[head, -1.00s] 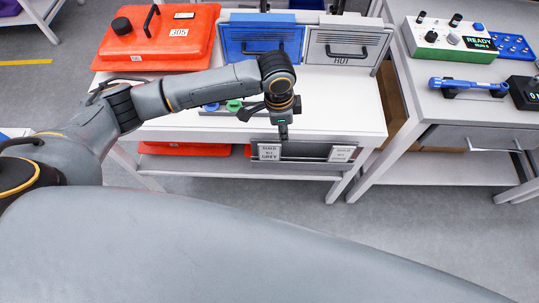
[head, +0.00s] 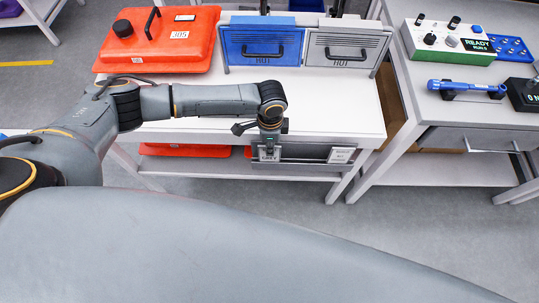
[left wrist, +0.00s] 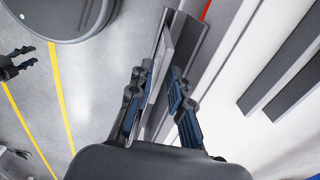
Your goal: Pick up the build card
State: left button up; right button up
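Two small pale cards hang on the dark front rail of the middle table: a left card (head: 268,155) and a right card (head: 341,155). Their print is too small to read surely, so I cannot tell which is the build card. My left gripper (head: 270,147) points down at the left card and partly covers it. In the left wrist view my left gripper (left wrist: 157,104) is open, with one finger on each side of the upper part of a thin pale plate (left wrist: 157,66), apparently that card. Contact is not clear.
An orange case (head: 160,45) and blue (head: 262,45) and grey (head: 343,48) drawer boxes stand at the table's back. The white tabletop (head: 335,105) in front is largely clear. A right-hand table (head: 440,110) holds a control box (head: 450,40) and a blue tool (head: 468,87).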

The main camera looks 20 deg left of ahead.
pick_arm(q)
notch_tip(320, 180, down, 3)
jog(key=shift+s+a+f, duration=0.1)
jog(key=shift+f, duration=0.05)
jog(key=shift+c, duration=0.2)
grip_shut()
